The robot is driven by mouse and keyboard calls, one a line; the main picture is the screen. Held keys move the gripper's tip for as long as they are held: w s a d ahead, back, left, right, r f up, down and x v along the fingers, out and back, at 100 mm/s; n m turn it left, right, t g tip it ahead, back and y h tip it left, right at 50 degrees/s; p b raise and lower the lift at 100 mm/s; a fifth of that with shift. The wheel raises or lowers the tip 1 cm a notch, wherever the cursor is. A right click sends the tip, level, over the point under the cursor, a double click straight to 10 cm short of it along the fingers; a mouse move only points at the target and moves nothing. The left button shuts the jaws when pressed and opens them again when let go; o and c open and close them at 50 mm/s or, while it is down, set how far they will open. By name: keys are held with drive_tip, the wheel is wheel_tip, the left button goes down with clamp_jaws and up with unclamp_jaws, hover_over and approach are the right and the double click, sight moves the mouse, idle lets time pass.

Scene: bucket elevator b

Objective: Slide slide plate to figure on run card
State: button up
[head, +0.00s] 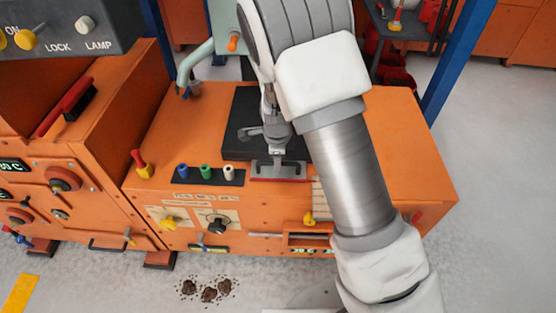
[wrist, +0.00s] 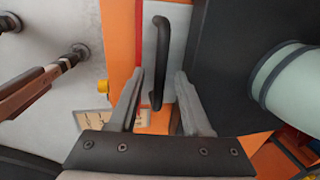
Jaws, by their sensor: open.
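The slide plate (head: 279,170) is a grey plate with a dark bar handle and a red front edge, on top of the orange machine. In the wrist view the plate (wrist: 178,45) carries its handle (wrist: 159,60) upright in the picture. My gripper (head: 274,151) is over the plate in the head view. In the wrist view my gripper (wrist: 159,75) is open, with one finger on each side of the handle's near end. It does not grip the handle. I cannot make out a run card or its figure; a pale marked strip (head: 318,190) is partly hidden by my arm.
A black slab (head: 240,115) lies behind the plate. Blue, green and white pegs (head: 205,172) stand to the left, with a red-and-yellow lever (head: 141,163) beyond. A pale green pipe (head: 193,66) rises behind. The orange top right of my arm is clear.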

clamp_jaws()
idle(1.4)
